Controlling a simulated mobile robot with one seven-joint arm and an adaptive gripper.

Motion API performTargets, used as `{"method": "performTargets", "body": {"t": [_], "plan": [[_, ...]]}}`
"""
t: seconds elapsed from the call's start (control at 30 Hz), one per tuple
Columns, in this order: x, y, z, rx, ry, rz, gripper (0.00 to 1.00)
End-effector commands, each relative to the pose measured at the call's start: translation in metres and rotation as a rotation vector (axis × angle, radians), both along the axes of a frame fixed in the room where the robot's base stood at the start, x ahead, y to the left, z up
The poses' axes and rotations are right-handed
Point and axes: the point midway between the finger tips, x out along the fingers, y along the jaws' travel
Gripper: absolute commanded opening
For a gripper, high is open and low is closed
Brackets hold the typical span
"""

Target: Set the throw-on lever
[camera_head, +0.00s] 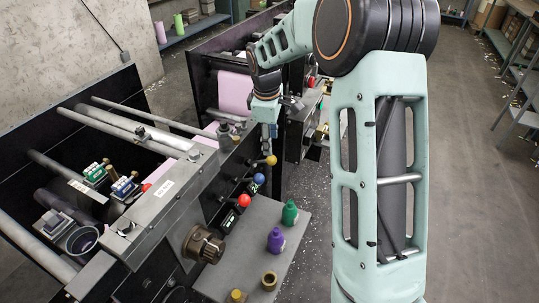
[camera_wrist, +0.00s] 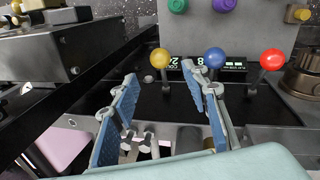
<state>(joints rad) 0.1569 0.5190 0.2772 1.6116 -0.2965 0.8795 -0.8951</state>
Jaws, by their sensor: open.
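Three ball-topped levers stand in a row on the side of the black machine. The yellow knob (camera_head: 271,160), the blue knob (camera_head: 259,179) and the red knob (camera_head: 244,200) all show in the head view. In the wrist view, the yellow knob (camera_wrist: 160,58) is ahead of the gap between my fingers, the blue knob (camera_wrist: 215,58) is by the right fingertip, and the red knob (camera_wrist: 272,59) is farther right. My gripper (camera_wrist: 159,77) is open and empty. Small labels sit behind the levers; I cannot read which is the throw-on lever.
A grey shelf (camera_head: 240,275) below the levers holds green (camera_head: 290,212) and purple (camera_head: 276,240) bottles. A brass knurled knob (camera_head: 204,245) sticks out near the red lever. Metal rollers and a grey rail lie left of my gripper.

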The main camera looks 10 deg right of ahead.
Motion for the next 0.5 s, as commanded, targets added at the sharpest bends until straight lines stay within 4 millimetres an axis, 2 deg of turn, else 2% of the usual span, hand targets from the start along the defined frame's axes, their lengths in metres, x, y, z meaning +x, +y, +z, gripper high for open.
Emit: {"method": "performTargets", "body": {"t": [0.5], "plan": [[0.015,-0.008,-0.086,-0.001,0.001,-0.003,0.42]]}}
